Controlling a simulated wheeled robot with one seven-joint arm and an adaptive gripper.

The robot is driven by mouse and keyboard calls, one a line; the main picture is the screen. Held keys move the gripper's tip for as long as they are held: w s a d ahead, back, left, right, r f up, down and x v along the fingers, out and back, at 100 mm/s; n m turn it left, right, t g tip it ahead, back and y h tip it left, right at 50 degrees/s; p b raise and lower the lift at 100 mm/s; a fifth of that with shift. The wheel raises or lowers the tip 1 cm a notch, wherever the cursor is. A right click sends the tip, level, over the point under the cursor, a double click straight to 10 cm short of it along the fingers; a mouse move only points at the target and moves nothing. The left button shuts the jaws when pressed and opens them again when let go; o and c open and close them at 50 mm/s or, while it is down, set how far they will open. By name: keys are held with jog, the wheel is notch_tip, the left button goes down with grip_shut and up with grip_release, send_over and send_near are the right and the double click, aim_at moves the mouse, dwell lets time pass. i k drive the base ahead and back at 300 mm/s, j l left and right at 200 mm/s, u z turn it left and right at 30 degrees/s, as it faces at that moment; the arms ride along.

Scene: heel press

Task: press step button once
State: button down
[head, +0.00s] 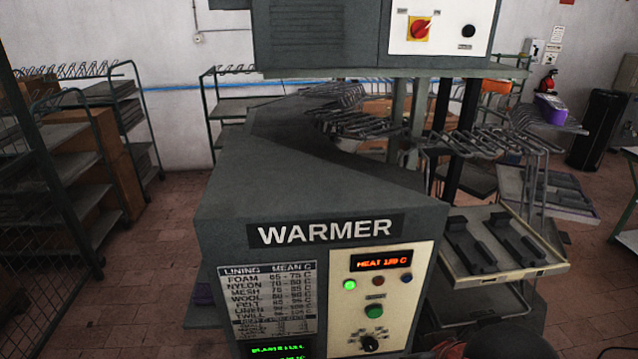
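The warmer (310,190) is a grey machine in the middle of the head view, with a cream control panel (396,312) on its front. A green round button (374,311) sits on that panel under a small label that I cannot read. A black knob (371,342) is below it. On the box above, a white panel (445,22) has a black round button (468,31) with a small unreadable label under it. I cannot tell for certain which is the step button. My gripper is not in view.
The warmer's display (383,262) glows orange and a green lamp (349,285) is lit. A tray (505,272) with dark parts stands at right. Shelving racks (85,150) stand at left, with tiled floor between.

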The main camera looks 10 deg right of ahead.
aim_at(373, 312)
jog(key=j+z, duration=0.1)
jog(key=z, duration=1.55)
jog(key=k, duration=0.75)
